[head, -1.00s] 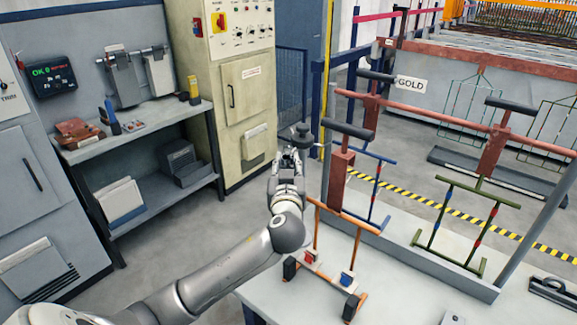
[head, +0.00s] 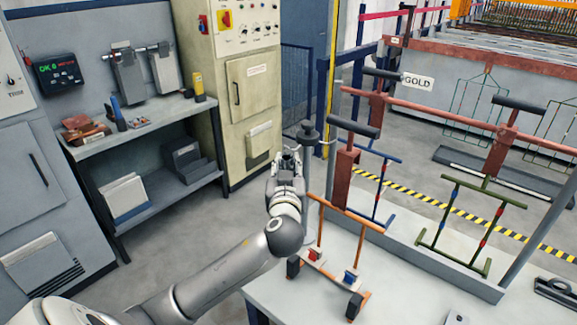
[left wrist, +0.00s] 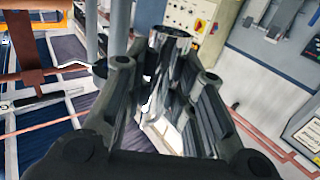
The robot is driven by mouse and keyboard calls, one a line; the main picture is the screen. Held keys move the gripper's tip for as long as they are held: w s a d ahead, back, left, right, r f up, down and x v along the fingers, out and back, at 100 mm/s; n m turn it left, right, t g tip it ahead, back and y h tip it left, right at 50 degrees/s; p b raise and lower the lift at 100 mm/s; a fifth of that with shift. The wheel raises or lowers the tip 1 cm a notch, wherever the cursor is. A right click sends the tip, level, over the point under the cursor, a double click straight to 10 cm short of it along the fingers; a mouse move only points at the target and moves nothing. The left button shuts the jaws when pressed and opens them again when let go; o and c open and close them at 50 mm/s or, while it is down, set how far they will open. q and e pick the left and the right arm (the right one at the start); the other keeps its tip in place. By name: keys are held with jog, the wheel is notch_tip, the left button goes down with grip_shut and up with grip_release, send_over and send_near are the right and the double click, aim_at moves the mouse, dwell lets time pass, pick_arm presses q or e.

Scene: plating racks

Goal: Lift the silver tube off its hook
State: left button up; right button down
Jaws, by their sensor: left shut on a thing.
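The silver tube (left wrist: 171,38) is a shiny open-ended cylinder between the fingers of my left gripper (left wrist: 165,72) in the left wrist view. The fingers are shut on it, and its lower part is partly hidden by them. In the head view my left gripper (head: 288,158) stands just left of a grey post with a dark top (head: 308,133); the tube is hard to make out there. A thin pale hook (head: 327,141) sticks out from the post. In the left wrist view the hook (left wrist: 72,65) shows left of the fingers, apart from the tube. My right gripper is out of view.
An orange rack (head: 319,235) with red and blue pieces stands on the pale table (head: 400,290), near my left forearm. Shelves (head: 150,125) and a beige cabinet (head: 250,95) stand left.

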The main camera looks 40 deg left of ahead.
pick_arm(q)
jog(key=shift+s, duration=0.15)
jog(key=s, duration=0.6)
jog(key=shift+s+a+r, duration=0.25)
jog(key=shift+s+r, duration=0.15)
